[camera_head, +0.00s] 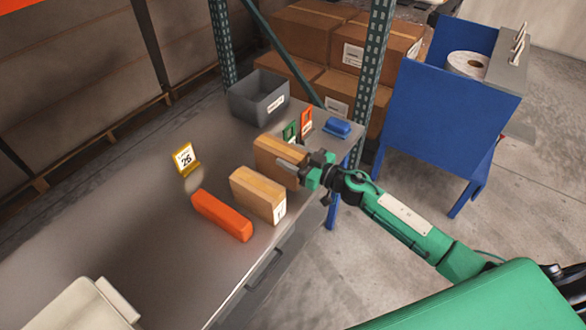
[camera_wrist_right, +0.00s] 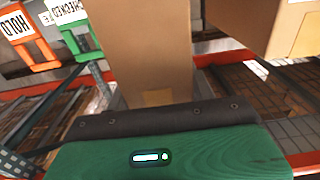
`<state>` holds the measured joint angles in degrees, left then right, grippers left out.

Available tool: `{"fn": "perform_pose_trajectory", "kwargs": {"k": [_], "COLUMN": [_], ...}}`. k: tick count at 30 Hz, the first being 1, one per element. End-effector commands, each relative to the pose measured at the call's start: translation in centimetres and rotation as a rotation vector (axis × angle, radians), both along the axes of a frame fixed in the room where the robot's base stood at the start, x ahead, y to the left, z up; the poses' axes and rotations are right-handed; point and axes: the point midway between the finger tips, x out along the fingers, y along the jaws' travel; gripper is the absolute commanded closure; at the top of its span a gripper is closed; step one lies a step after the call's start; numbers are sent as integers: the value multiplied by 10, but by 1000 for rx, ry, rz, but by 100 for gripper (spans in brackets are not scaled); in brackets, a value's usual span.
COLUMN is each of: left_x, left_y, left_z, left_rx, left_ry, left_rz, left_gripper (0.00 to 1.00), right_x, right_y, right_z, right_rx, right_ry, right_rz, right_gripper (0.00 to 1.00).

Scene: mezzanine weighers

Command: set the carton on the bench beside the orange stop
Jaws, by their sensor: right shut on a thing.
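The orange stop (camera_head: 221,215) is a long bar lying on the grey bench (camera_head: 130,215). A tan carton (camera_head: 258,195) stands just to its right on the bench. A second tan carton (camera_head: 275,153) is farther back, in the jaws of my right gripper (camera_head: 297,171). My right gripper is shut on this second carton, which fills the middle of the wrist view (camera_wrist_right: 145,45). I cannot tell whether its base touches the bench. Another carton face (camera_wrist_right: 285,22) shows at the wrist view's upper right. My left gripper is not in view.
A grey bin (camera_head: 258,97), a green sign (camera_head: 290,131), an orange sign (camera_head: 307,120) and a blue object (camera_head: 337,127) are at the bench's far end. A yellow "26" sign (camera_head: 186,159) stands left of the cartons. A rack post (camera_head: 372,70) rises behind.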

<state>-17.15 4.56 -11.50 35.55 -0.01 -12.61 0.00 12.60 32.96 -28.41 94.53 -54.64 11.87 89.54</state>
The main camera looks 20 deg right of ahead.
Motion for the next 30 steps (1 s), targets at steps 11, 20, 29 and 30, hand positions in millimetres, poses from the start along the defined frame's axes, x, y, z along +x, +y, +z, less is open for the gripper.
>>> {"fn": "perform_pose_trajectory", "kwargs": {"k": [11,20,29,30], "left_x": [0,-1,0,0], "left_y": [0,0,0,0], "left_z": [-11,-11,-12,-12], "left_rx": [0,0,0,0], "left_ry": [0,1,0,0], "left_rz": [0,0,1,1], "left_gripper": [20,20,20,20], "right_x": [0,0,0,0], "right_y": [0,0,0,0], "right_z": [-38,-39,-43,-42], "right_rx": [4,1,-1,-1], "right_ry": [0,-1,1,1], "right_rz": [-1,0,-1,-1], "right_gripper": [83,83,24,24]}}
